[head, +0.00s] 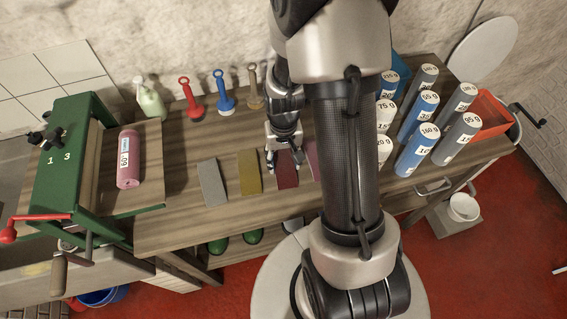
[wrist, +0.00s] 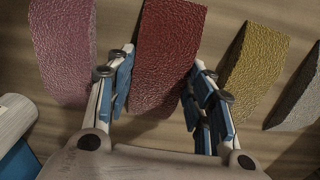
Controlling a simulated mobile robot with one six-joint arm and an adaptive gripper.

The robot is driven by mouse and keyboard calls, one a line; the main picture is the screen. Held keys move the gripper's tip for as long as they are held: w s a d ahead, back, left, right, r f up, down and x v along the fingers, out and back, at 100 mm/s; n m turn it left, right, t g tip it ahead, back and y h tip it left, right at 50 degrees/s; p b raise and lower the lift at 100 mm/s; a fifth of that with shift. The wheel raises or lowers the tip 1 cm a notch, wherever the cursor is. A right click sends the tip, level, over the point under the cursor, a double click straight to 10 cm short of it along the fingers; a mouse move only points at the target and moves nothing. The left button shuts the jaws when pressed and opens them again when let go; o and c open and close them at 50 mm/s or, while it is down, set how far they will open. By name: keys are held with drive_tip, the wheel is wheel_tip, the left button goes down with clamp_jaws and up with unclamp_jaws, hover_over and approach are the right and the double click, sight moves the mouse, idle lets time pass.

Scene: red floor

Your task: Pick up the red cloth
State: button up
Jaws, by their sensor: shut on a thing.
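The red cloth (head: 287,174) is a dark red textured strip on the wooden bench, between the yellow strip and a pinkish one. In the wrist view the red cloth (wrist: 168,45) lies between the two fingers of my gripper (wrist: 162,78), one finger along each side edge. In the head view my gripper (head: 285,158) points down over the cloth's upper part. My gripper is shut on the red cloth. The cloth still appears to lie at bench level; a clear gap under it cannot be seen.
The yellow strip (head: 250,174) and grey strip (head: 212,183) lie to the left; the pink strip (wrist: 66,45) is on the other side. Several labelled cylinders (head: 416,150) stand at right. A green press (head: 62,150) and pink roll (head: 129,160) are at left.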

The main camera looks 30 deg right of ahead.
drive_tip(key=c, duration=0.5)
